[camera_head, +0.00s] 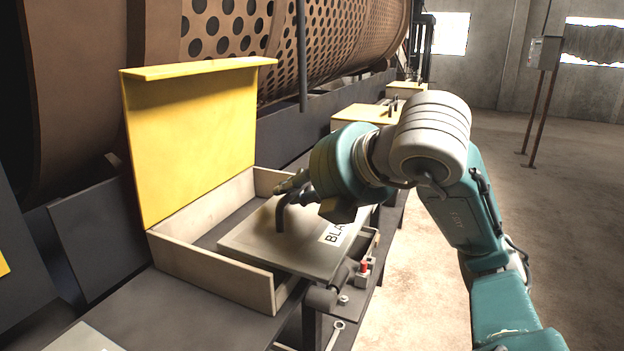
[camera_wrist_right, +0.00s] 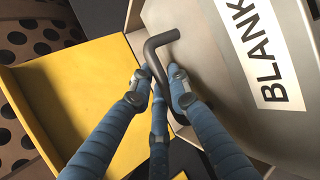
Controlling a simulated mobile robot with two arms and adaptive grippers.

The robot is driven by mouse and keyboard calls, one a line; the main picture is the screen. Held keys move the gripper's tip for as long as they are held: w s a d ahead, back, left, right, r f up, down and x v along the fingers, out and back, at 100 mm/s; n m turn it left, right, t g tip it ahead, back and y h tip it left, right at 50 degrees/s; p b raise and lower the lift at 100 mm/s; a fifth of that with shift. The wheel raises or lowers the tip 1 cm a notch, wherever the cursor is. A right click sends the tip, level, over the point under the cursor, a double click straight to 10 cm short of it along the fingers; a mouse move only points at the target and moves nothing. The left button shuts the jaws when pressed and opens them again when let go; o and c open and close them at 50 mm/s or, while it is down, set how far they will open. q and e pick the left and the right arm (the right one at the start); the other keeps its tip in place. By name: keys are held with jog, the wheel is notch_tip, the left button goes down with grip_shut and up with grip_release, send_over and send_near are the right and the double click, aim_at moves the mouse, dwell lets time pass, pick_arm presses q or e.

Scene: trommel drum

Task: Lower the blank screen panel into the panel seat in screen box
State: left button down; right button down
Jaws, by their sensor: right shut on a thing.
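The blank screen panel (camera_head: 262,238) is a grey plate with a white "BLANK" label and a dark bent handle (camera_head: 281,216). In the head view it lies over the right part of the screen box (camera_head: 205,273), overhanging the right side. I cannot tell whether it touches the rim. The box is pale-walled with its yellow lid (camera_head: 190,140) standing open. The panel seat inside is mostly hidden. My right gripper (camera_head: 296,188) is shut on the handle; the right wrist view shows its blue fingers (camera_wrist_right: 158,90) around the handle (camera_wrist_right: 157,58) beside the panel (camera_wrist_right: 205,55). My left gripper is not in view.
The perforated brown drum (camera_head: 335,45) stands behind the box. A red-topped fitting (camera_head: 363,268) and a wrench (camera_head: 336,333) are by the box's right front. Another yellow-topped box (camera_head: 362,113) stands farther back. The floor to the right is open.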

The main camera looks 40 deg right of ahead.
jog(key=w+a+f, duration=0.1)
jog(key=w, duration=0.1)
jog(key=w+a+f+p, duration=0.1)
jog(key=w, duration=0.2)
jog(key=w+a+p, duration=0.1)
jog(key=w, duration=0.2)
jog(key=shift+w+a+f, duration=0.1)
jog(key=shift+a+f, duration=0.2)
jog(key=shift+f, duration=0.1)
jog(key=shift+f+b, duration=1)
jog(key=shift+b, duration=0.15)
jog(key=shift+f, duration=0.25)
jog(key=c, duration=1.7)
grip_release()
jog(key=shift+o, duration=0.6)
jog(key=shift+f+b, duration=0.1)
jog(key=shift+b, duration=0.2)
